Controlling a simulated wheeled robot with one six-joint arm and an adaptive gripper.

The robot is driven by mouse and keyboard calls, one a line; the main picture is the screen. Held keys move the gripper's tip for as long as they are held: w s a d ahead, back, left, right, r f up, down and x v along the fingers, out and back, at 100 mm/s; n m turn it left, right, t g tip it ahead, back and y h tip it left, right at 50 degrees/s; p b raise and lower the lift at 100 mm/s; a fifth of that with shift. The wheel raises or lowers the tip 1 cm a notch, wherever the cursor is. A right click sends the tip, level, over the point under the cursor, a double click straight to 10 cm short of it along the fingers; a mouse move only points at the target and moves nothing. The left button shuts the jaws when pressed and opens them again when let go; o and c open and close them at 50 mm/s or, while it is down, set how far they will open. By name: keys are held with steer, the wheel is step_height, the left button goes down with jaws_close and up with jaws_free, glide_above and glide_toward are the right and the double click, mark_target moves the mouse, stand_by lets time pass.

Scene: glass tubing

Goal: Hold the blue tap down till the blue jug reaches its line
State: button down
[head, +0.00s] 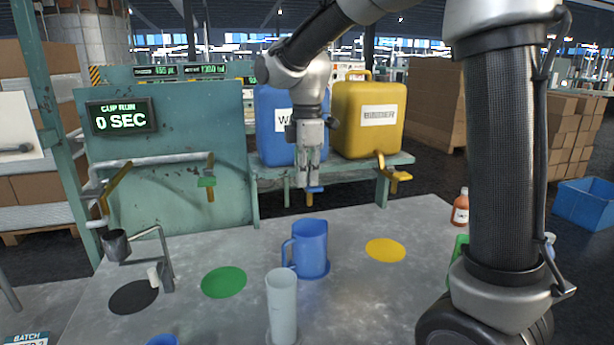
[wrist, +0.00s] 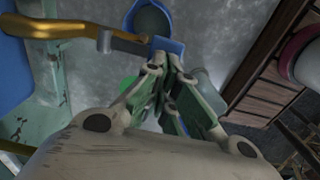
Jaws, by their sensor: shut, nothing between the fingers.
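The blue jug (head: 312,248) stands upright on the table, on a blue spot below the blue tank (head: 270,125). I cannot see its line or its level; in the wrist view its dark round mouth (wrist: 152,22) shows. The blue tap (head: 315,189) is at the tank shelf's front, above the jug; its blue lever pad also shows in the wrist view (wrist: 164,44). My gripper (head: 307,185) is shut and points down, its tips at the blue pad. I cannot tell whether they press it. No stream is visible.
A yellow tank (head: 368,118) and yellow tap (head: 394,176) are right of the blue ones. A pale cylinder (head: 282,305) stands in front of the jug. The green spot (head: 223,282) and yellow spot (head: 386,250) are bare.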

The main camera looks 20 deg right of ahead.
mark_target(308, 188)
steer(key=shift+s+f+t, duration=0.2)
steer(key=shift+f+t, duration=0.2)
steer(key=shift+t, duration=0.2)
steer(key=shift+s+f+t, duration=0.2)
steer(key=shift+f+t, duration=0.2)
steer(key=shift+t, duration=0.2)
steer(key=shift+f, duration=0.7)
steer(key=shift+r, duration=1.35)
steer(key=w+v, duration=0.1)
steer(key=v, duration=1.2)
